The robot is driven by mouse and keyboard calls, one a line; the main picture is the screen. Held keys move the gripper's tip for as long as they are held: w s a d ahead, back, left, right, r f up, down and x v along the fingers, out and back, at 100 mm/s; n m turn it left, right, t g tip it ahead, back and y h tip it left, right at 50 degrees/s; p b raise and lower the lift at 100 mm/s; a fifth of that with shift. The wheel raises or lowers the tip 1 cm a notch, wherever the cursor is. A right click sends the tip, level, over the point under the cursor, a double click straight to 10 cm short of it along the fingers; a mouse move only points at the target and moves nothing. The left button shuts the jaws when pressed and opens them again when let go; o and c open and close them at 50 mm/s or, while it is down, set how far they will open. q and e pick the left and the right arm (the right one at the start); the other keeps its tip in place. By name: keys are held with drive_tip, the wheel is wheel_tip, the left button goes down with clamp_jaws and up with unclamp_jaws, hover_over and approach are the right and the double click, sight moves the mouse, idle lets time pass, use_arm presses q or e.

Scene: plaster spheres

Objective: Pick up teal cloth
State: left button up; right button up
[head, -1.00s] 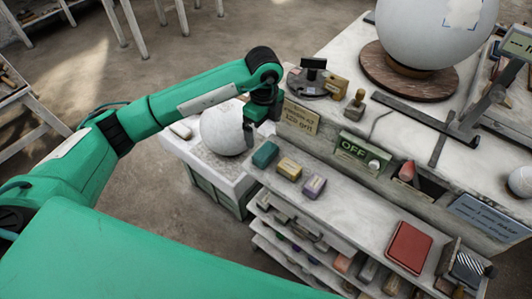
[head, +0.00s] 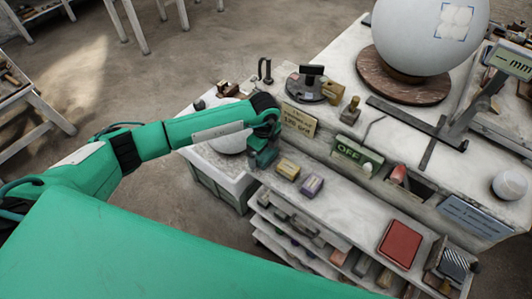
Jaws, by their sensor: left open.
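The teal cloth (head: 264,159) is a small folded teal block at the left end of the upper shelf, beside a yellow block. My left gripper (head: 257,151) is right over it and hides much of it. The gripper is open, its fingers pointing down at the cloth. I cannot tell whether the fingers touch it. My right gripper is not in view.
A yellow block (head: 287,168) and a purple block (head: 312,185) lie just right of the cloth. A small sign (head: 299,119) stands close behind the gripper. A red pad (head: 400,245) lies further right. The white shelf (head: 345,206) between is clear.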

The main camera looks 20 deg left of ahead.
sight(265, 152)
use_arm(q)
drive_tip(key=shift+c, duration=0.2)
drive_tip(key=c, duration=1)
wheel_tip(265, 152, up, 20)
drive_tip(key=b, duration=0.6)
drive_tip(key=shift+b, duration=0.4)
